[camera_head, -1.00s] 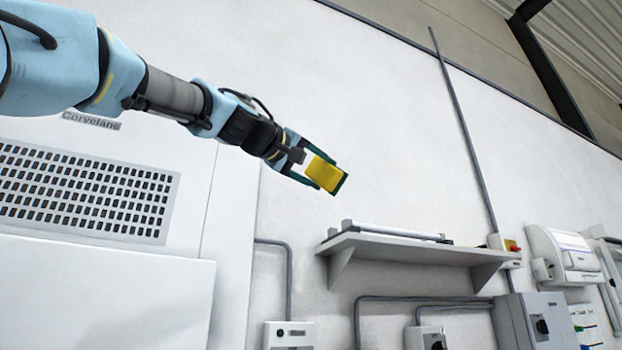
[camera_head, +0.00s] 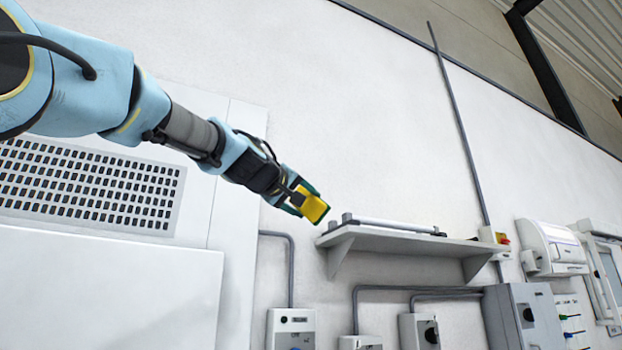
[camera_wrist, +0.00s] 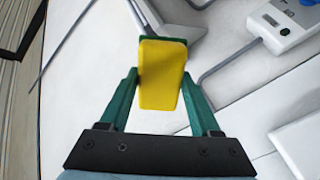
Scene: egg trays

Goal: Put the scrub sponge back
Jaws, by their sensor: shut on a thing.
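The scrub sponge (camera_head: 313,206) is yellow with a dark green layer. My gripper (camera_head: 301,198) is shut on it and holds it in the air in front of the white wall, just left of the wall shelf (camera_head: 420,243) in the head view. In the wrist view the sponge (camera_wrist: 162,75) sits between the two green fingers of my gripper (camera_wrist: 160,98), its yellow face toward the camera and a green edge at its far end. The shelf's top surface is mostly hidden by the low viewpoint.
A long light bar (camera_head: 392,225) lies on the shelf. A box with a red switch (camera_head: 502,238) is at its right end. Grey conduits, small wall boxes and a grey cabinet (camera_head: 532,318) are below. A vented white panel (camera_head: 90,185) is at left.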

